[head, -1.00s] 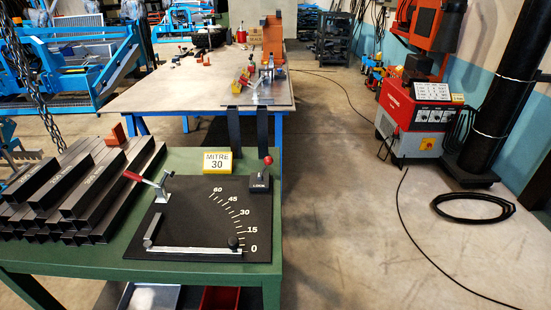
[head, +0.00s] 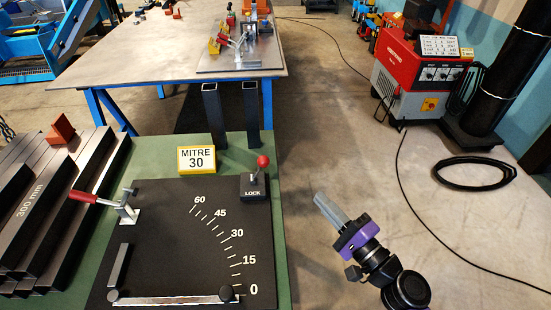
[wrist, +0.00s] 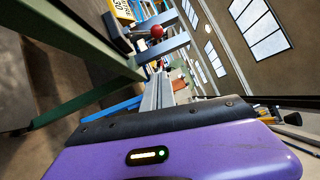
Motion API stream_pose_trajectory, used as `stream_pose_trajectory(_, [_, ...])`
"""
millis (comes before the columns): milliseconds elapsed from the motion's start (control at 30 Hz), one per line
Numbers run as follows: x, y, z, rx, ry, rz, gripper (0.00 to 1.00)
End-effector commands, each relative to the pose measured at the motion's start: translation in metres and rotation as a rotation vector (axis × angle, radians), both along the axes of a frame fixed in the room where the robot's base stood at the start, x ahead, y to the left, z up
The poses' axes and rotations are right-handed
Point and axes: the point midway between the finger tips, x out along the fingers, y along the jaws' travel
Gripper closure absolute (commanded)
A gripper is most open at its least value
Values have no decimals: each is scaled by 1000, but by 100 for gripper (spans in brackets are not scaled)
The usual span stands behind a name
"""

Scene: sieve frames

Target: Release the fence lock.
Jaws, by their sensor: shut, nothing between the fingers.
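The fence lock is a small black block marked LOCK (head: 253,187) with a lever ending in a red ball knob (head: 263,161). It sits at the top right corner of the black mitre board (head: 165,240). The red knob also shows near the top of the wrist view (wrist: 157,31). The silver fence bar (head: 172,299) lies along the board's front edge, with its black round end near 0. My gripper (head: 322,200) is to the right of the bench, apart from the lock, with its fingers shut and empty. Its fingers also show in the wrist view (wrist: 158,88).
A yellow MITRE 30 sign (head: 196,160) stands behind the board. A red-handled clamp (head: 110,202) is on the board's left. Steel tubes (head: 60,200) are stacked at far left. Another worktable (head: 150,60) stands behind.

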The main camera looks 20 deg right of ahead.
Motion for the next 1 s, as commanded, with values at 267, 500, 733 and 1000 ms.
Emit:
stream_pose_trajectory(267, [-3, 7, 4, 26, -12, 33, 100])
stream_pose_trajectory(500, [0, 8, 5, 25, -12, 32, 100])
stream_pose_trajectory(733, [28, 16, 12, 24, -14, 34, 100])
stream_pose_trajectory(1000, [79, 30, 19, 24, -14, 34, 100])
